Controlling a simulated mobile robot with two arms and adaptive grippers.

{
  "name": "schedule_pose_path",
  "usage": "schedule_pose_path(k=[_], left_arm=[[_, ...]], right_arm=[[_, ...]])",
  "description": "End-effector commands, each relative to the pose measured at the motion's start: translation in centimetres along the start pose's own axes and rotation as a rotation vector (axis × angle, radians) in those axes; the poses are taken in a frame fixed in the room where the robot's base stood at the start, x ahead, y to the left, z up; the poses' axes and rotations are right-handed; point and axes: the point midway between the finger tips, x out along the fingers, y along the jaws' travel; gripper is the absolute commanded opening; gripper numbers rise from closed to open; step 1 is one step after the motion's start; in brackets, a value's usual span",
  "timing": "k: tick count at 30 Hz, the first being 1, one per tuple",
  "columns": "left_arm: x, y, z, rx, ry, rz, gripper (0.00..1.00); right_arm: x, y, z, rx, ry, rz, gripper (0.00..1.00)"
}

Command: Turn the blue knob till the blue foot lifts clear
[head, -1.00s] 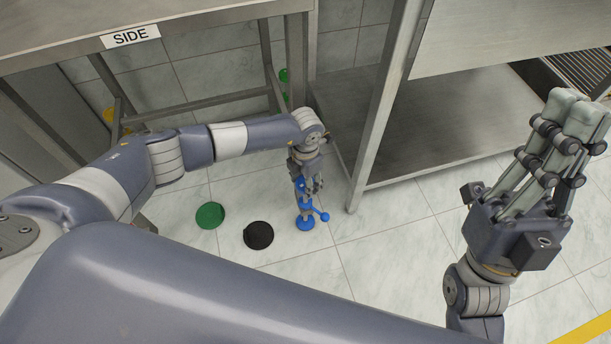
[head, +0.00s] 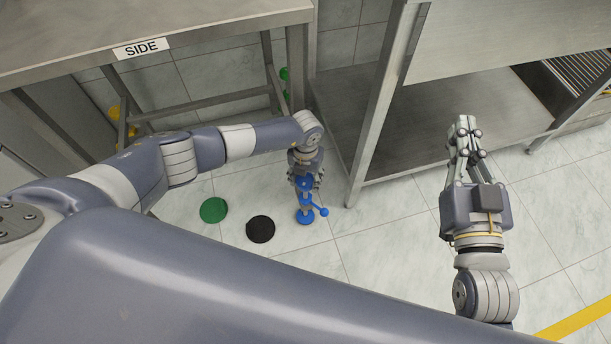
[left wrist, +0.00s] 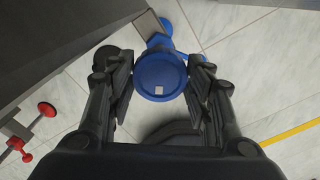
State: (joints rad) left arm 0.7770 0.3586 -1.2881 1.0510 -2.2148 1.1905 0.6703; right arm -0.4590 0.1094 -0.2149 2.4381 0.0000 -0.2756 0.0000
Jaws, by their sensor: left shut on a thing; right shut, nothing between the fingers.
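The blue knob (left wrist: 161,76) is a round cap with a small pale square on top, between the two fingers of my left gripper (left wrist: 163,70) in the left wrist view. In the head view my left gripper (head: 305,176) points down and is shut at the top of the blue post, hiding most of the knob. The blue foot (head: 305,218) is a disc at the bottom of the post, at floor level; I cannot tell whether it touches the floor. A blue side lever with a ball end (head: 323,212) sticks out to the right. My right gripper (head: 464,128) is shut and empty, away to the right.
A green disc (head: 213,210) and a black disc (head: 260,229) lie on the tiled floor left of the post. A steel table with a SIDE label (head: 141,48) stands at left. A steel shelf frame (head: 371,125) stands close on the right. Red parts (left wrist: 47,109) show in the left wrist view.

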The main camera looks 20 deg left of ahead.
Motion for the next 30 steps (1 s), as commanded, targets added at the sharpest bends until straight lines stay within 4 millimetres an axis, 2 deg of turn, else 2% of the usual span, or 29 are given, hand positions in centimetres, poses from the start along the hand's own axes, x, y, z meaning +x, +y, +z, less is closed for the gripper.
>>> schedule_pose_path(k=[12, 13, 15, 26, 30], left_arm=[[0.4, 0.1, -0.3, -0.006, 0.006, 0.003, 0.23], [0.4, 0.1, -0.3, -0.006, 0.006, 0.003, 0.51], [0.4, 0.1, -0.3, -0.005, 0.005, 0.003, 0.67], [0.0, 0.0, -0.1, -0.005, 0.002, 0.001, 0.67], [-1.0, 0.0, 0.0, -0.004, 0.000, 0.000, 0.67]], right_arm=[[0.0, 0.0, 0.3, 0.000, -0.013, 0.001, 0.00], [0.0, 0.0, 0.3, 0.000, -0.013, 0.001, 0.00], [0.0, 0.0, 0.3, 0.000, -0.013, 0.001, 0.00], [0.0, 0.1, 0.3, -0.001, -0.012, 0.001, 0.00], [0.0, 0.1, 0.3, -0.001, -0.012, 0.001, 0.00]])
